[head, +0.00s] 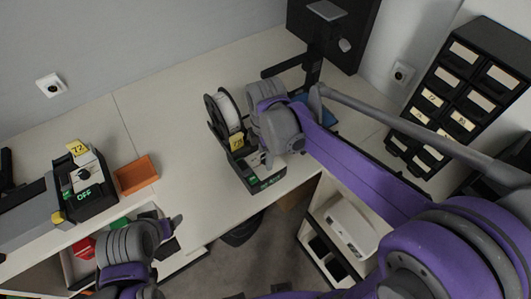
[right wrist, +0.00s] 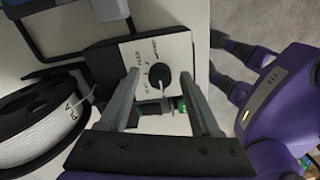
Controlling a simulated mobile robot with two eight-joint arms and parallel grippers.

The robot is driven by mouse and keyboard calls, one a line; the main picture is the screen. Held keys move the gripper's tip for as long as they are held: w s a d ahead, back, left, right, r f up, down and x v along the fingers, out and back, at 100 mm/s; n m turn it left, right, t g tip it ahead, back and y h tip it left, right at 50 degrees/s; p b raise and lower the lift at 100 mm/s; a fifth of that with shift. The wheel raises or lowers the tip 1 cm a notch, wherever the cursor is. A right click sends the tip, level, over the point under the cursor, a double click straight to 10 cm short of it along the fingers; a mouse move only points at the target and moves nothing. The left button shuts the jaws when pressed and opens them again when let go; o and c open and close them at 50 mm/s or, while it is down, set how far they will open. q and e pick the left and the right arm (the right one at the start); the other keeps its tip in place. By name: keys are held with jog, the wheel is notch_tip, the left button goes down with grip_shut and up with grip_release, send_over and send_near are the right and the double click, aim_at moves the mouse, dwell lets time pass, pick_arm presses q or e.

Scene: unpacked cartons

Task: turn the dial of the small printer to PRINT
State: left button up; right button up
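The small printer (head: 240,165) stands on the white bench, a dark unit with a white spool (head: 228,110) and a yellow tag. In the right wrist view, its black round dial (right wrist: 158,76) sits on a white label plate (right wrist: 143,52) with small printed words, hard to read. A pale pointer line on the dial points toward the bottom of that view. My right gripper (right wrist: 160,85) is open, its two fingers on either side of the dial with visible gaps. In the head view, my right wrist hides the dial. My left gripper (head: 172,232) is at lower left, away from the printer; its opening is unclear.
Another machine (head: 88,200) with a dial and a green OFF display stands at left, beside an orange tray (head: 137,174). A black drawer cabinet (head: 465,90) stands at right. A dark stand (head: 312,65) is behind the printer. The bench between the tray and printer is clear.

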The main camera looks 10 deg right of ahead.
grip_shut()
